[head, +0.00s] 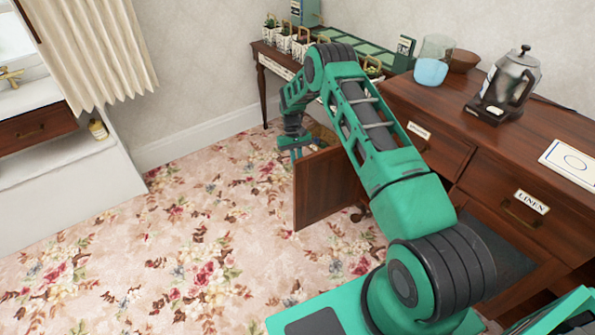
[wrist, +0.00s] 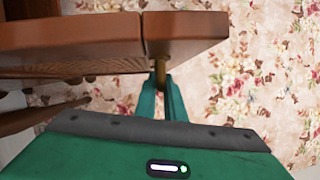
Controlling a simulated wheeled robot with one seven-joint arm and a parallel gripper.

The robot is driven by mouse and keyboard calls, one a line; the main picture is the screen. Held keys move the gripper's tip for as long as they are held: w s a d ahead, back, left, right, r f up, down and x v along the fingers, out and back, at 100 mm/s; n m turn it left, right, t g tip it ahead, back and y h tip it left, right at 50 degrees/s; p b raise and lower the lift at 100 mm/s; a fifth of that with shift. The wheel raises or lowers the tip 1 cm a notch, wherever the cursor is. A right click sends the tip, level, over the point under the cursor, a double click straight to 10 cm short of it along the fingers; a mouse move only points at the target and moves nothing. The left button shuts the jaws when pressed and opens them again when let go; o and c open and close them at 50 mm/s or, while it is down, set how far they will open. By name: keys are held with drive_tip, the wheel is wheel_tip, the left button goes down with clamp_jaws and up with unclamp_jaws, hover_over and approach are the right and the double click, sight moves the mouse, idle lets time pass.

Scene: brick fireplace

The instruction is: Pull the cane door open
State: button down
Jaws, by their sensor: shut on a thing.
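The cane door is most likely the brown wooden door panel (head: 325,188) that stands out from the cabinet front over the floor in the head view; cane is not clear there. In the wrist view two wooden edges meet at a narrow gap, and the right-hand piece (wrist: 195,30) lies beside a brass handle (wrist: 160,70). My gripper (wrist: 160,100) is shut on this handle, its green fingers below the wood edge. In the head view my gripper (head: 290,150) is at the panel's outer upper edge, and the handle is hidden there.
A side table with plants (head: 298,45) is behind my arm. The flowered carpet (head: 180,240) is clear at the left.

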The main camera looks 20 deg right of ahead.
drive_tip(key=shift+d+f, duration=0.1)
drive_tip(key=shift+d, duration=0.05)
drive_tip(key=c, duration=1.8)
unclamp_jaws()
drive_tip(key=shift+c, duration=0.2)
drive_tip(key=v, duration=1)
drive_tip(key=shift+r, duration=0.4)
drive_tip(key=shift+w, duration=0.15)
